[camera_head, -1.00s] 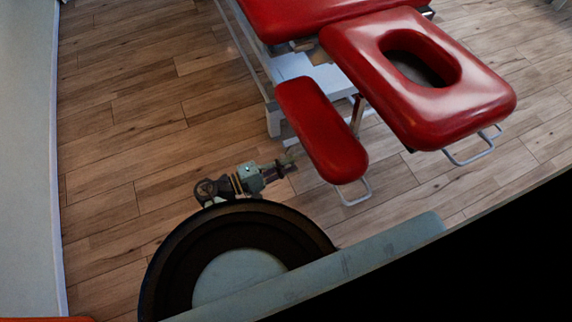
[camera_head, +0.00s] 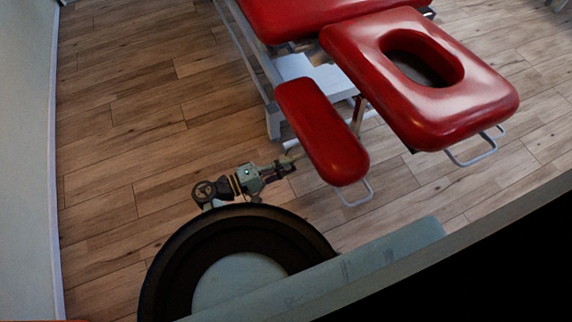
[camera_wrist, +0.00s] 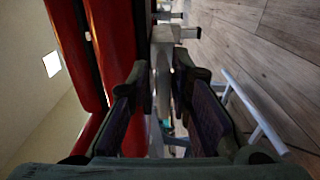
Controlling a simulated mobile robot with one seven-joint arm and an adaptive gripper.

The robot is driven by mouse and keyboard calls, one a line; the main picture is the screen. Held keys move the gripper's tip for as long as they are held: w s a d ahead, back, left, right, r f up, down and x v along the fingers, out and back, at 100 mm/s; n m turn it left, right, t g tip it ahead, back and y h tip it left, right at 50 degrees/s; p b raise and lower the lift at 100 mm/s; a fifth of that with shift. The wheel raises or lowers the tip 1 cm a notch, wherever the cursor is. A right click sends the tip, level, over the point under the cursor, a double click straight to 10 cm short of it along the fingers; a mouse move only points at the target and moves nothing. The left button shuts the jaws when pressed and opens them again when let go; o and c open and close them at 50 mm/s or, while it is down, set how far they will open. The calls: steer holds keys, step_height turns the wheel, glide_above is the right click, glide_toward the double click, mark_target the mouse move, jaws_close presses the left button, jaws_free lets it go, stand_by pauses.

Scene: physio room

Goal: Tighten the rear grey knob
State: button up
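A red padded treatment table (camera_head: 440,110) has a narrow red armrest pad (camera_head: 322,130) on its near side. My gripper (camera_head: 291,162) is low beside the left edge of that pad, above the floor. In the wrist view my gripper (camera_wrist: 163,82) has its two dark fingers apart, one on each side of a grey part (camera_wrist: 162,62) below a red pad. Whether the fingers touch this part, or it lies beyond them, I cannot tell. I cannot make out the rear grey knob for certain; the pad hides much of the frame under it in the head view.
A bent metal handle (camera_head: 355,196) sticks out under the pad's near end, and a metal tube (camera_wrist: 252,112) runs close to the right finger in the wrist view. The pale table frame (camera_head: 273,122) stands behind. Wooden floor (camera_head: 130,130) on the left is clear.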

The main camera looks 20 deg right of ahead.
steer(key=shift+o, duration=1.2)
steer(key=shift+s, duration=0.1)
steer(key=shift+f, duration=0.1)
steer(key=a, duration=0.7)
steer(key=shift+s+a, duration=0.15)
steer(key=shift+a, duration=0.05)
